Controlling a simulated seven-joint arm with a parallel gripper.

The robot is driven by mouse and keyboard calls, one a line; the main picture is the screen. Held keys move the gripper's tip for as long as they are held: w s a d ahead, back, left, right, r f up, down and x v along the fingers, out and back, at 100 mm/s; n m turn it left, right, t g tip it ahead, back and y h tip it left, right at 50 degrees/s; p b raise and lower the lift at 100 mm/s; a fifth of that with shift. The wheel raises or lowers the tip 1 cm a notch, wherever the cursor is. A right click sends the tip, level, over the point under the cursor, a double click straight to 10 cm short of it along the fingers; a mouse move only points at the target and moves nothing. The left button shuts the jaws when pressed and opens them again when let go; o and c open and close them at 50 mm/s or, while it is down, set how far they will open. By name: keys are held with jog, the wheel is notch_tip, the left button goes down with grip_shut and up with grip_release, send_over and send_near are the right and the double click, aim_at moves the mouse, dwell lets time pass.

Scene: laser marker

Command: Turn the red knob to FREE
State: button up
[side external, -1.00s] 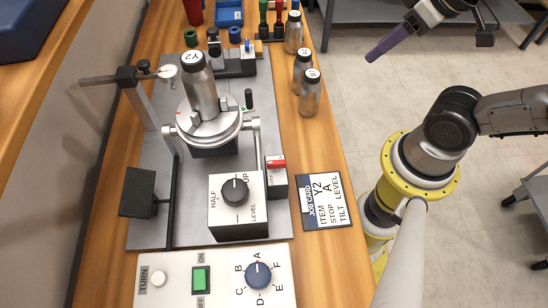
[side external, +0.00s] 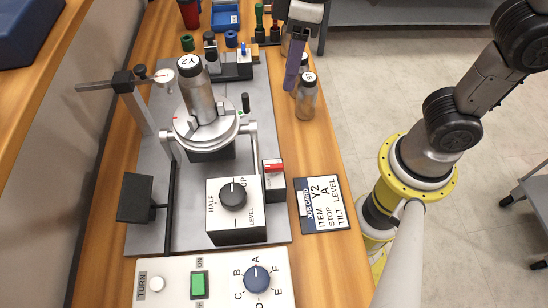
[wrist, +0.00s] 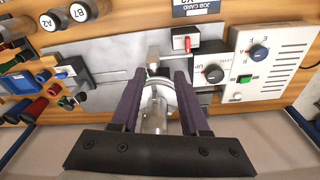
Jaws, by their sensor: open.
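The red knob (side external: 273,166) sits on a small grey box at the right edge of the metal base plate, beside the white block with the black knob. It also shows in the wrist view (wrist: 187,42), beyond the fingertips and right of centre. Its lettering is too small to read. My gripper (side external: 293,88) is over the table's right side, near the standing bottles and well behind the red knob. In the wrist view my gripper (wrist: 162,74) has its two purple fingers apart. They are clear of the red knob.
A tilting fixture (side external: 205,130) holds a bottle marked Y2 (side external: 195,85). A black knob (side external: 233,195) stands left of the red knob. A control panel (side external: 175,263) lies in front. The job card (side external: 322,203) lies to the right. Bottles (side external: 306,98) stand at the table's right edge.

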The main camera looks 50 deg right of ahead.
aim_at(274, 166)
jog(key=s+a+f+n+g, duration=0.1)
jog(key=s+a+f+n, duration=0.2)
jog(key=a, duration=0.4)
jog(key=shift+h, duration=0.4)
jog(key=f, duration=0.9)
jog(key=w+f, duration=0.1)
jog(key=f, duration=0.4)
jog(key=shift+d+f, duration=0.1)
jog(key=shift+f, duration=0.15)
grip_shut()
